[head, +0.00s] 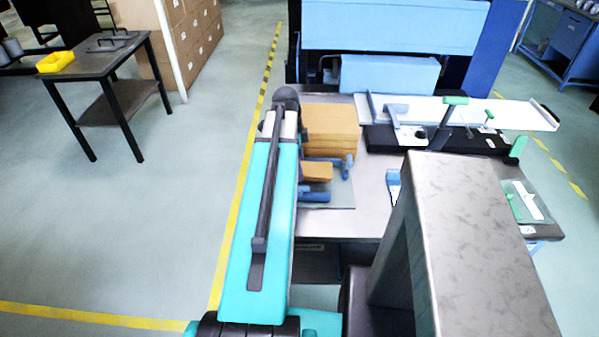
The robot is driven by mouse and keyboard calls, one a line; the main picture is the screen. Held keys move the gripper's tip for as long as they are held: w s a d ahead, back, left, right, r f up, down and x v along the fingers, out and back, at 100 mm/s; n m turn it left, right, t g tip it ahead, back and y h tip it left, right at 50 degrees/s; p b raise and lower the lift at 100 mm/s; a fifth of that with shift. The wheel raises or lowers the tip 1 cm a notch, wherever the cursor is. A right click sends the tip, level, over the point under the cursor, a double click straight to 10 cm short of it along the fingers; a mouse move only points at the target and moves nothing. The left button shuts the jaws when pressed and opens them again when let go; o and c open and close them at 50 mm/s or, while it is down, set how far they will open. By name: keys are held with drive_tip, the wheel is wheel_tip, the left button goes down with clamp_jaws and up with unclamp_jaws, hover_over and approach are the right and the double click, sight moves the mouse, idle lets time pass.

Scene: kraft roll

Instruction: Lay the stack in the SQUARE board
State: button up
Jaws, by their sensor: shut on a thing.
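A pile of brown kraft sheets or blocks (332,124) sits on the grey table, just right of the far end of my teal arm. A smaller brown piece (318,172) shows nearer, between blue stops, partly hidden by my arm. These stops belong to a grey-green board (340,195) on the table's left. A second board (525,205) with green stops and a white shape lies at the right edge of the table. I cannot read any label that tells which board is SQUARE. My gripper is hidden behind my own arm.
A long white tray (470,112) on a black base with green-handled levers crosses the table's back right. A blue machine (390,75) stands behind. A large grey metal block (470,235) covers the near right. A black side table (95,65) with a yellow bin stands left; floor between is clear.

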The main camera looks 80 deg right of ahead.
drive_tip(key=shift+f, duration=1.55)
drive_tip(key=shift+f, duration=0.1)
drive_tip(key=o, duration=1.3)
drive_tip(key=shift+r, duration=0.2)
drive_tip(key=shift+w+a+r+b, duration=0.1)
drive_tip(key=shift+w+r+b, duration=0.15)
drive_tip(key=shift+r, duration=1.7)
drive_tip(key=shift+w+r+b, duration=0.1)
drive_tip(key=shift+w+r, duration=0.25)
drive_tip(key=shift+r, duration=1.6)
drive_tip(key=shift+w+a+r+b, duration=0.1)
drive_tip(key=shift+w+r+b, duration=0.15)
drive_tip(key=shift+r, duration=1.7)
drive_tip(key=shift+w, duration=0.15)
